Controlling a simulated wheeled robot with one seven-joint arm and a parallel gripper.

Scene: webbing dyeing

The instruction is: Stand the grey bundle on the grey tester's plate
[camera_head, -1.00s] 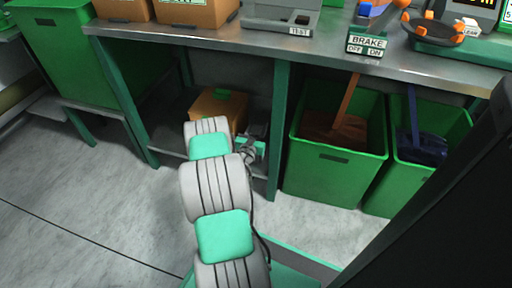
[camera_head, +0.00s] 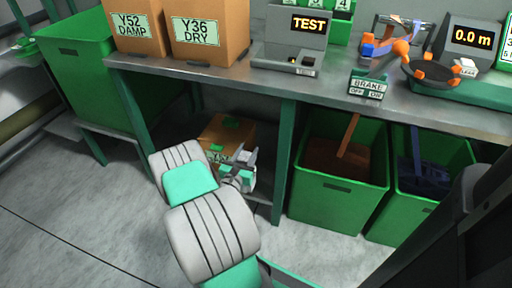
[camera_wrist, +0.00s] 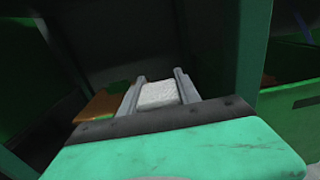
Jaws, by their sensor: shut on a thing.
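The grey tester (camera_head: 296,24) stands on the bench top and its display reads TEST. Its low front base (camera_head: 280,58) shows a small dark part, and I see nothing standing on it. My gripper (camera_head: 242,160) is below the bench top, in front of the lower shelf. It is shut on a pale grey bundle (camera_wrist: 158,94), seen between the two fingers (camera_wrist: 160,88) in the wrist view. In the head view the bundle (camera_head: 243,156) shows only as a small light patch, and its lower part is hidden.
A cardboard box (camera_head: 222,134) sits on the lower shelf behind my gripper. The bench edge (camera_head: 230,82) is above it, and a green leg (camera_head: 284,160) stands to its right. Boxes (camera_head: 208,28), a brake box (camera_head: 367,86) and an orange-armed device (camera_head: 400,48) occupy the bench top.

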